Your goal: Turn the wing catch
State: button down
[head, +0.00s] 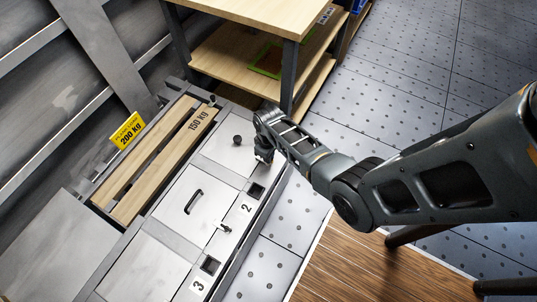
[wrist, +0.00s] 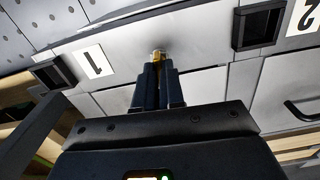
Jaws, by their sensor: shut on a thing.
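The wing catch (wrist: 158,54) shows as a small brass-coloured piece at the tips of my gripper (wrist: 158,66), on a pale metal front between the labels 1 and 2. My gripper is shut on it, and the fingers hide most of it, so I cannot tell which way its wings point. In the head view my gripper (head: 263,156) reaches down to the front edge of the metal unit. Another small catch (head: 223,228) sits farther down that unit, beside the lid with a black bar handle.
The lid nearest my gripper has a round black knob (head: 238,140). A lid with a bar handle (head: 193,202) lies below it. Square black sockets (head: 256,191) line the front strip. A wooden shelf table (head: 265,20) stands behind. A yellow 200 kg sign (head: 128,131) stands left.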

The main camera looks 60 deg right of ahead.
jog(key=shift+n, duration=0.4)
jog(key=c, duration=1.2)
grip_release()
jog(key=shift+c, duration=0.2)
jog(key=shift+r, duration=0.1)
jog(key=shift+r+p, duration=0.95)
jog(key=shift+r, duration=2.8)
